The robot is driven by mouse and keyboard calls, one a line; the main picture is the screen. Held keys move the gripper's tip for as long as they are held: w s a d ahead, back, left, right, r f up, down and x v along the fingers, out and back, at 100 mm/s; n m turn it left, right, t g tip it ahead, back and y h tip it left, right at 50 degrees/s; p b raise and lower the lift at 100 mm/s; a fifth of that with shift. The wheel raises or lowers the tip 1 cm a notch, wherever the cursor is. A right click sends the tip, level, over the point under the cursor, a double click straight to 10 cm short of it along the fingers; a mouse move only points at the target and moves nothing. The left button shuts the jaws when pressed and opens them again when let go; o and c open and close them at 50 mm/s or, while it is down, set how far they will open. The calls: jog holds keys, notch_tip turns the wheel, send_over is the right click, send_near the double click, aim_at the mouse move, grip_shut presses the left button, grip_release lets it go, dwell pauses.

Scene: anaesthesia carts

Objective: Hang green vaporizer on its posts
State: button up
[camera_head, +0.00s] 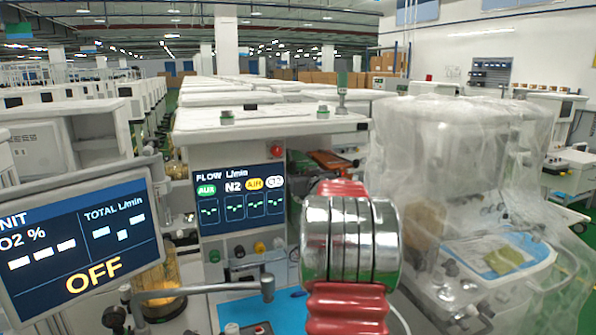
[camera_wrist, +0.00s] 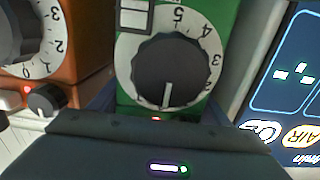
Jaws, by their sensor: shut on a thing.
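The green vaporizer (camera_wrist: 213,22) fills the middle of the wrist view, with a white numbered ring and a black dial (camera_wrist: 166,72) facing the camera. My gripper (camera_wrist: 158,112) is shut on it, with the dark jaws at its two sides below the dial. An orange vaporizer (camera_wrist: 82,70) with its own dial is close beside it on the left of the wrist view. In the head view my red and silver arm hides the green vaporizer and my gripper. An orange-brown body (camera_head: 330,160) shows behind the arm. I cannot make out the posts.
The cart's flow screen (camera_head: 240,198) is left of my arm; it also shows upside down in the wrist view (camera_wrist: 290,75), close to the green vaporizer. An "OFF" monitor (camera_head: 80,245) is at front left. A plastic-wrapped cart (camera_head: 450,150) stands at right.

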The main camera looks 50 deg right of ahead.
jog(key=shift+f, duration=0.3)
dwell(0.4)
jog(key=o, duration=2.2)
jog(key=shift+f, duration=0.15)
jog(key=shift+c, duration=0.2)
jog(key=shift+a, duration=0.1)
jog(key=shift+w+f, duration=0.1)
jog(key=v, duration=1.4)
jog(key=shift+d, duration=0.25)
